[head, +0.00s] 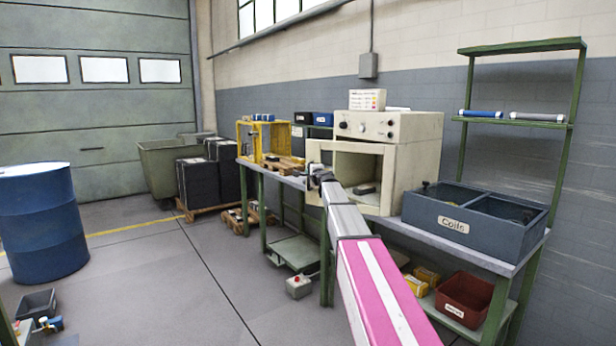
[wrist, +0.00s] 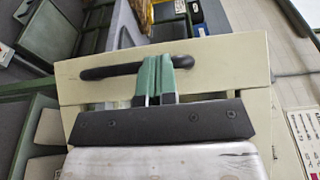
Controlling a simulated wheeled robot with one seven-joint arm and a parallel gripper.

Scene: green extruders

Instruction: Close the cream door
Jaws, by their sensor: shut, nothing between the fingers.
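The cream oven (head: 372,150) stands on the grey workbench with its cavity showing. Its cream door (head: 313,152) stands open, swung out at the left of the cavity. In the wrist view the door (wrist: 225,65) fills the middle, with a black bar handle (wrist: 105,70) along it. My gripper (head: 316,172) is at the door, and my arm partly hides the door and cavity. In the wrist view the green-padded fingers of my gripper (wrist: 166,62) are together and empty, overlapping the handle near its right end. I cannot tell whether they touch it.
A dark blue bin (head: 450,226) stands on the bench right of the oven. A yellow frame (head: 258,140) and a wooden pallet piece are on the bench to the left. A dark block (head: 364,189) lies inside the oven.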

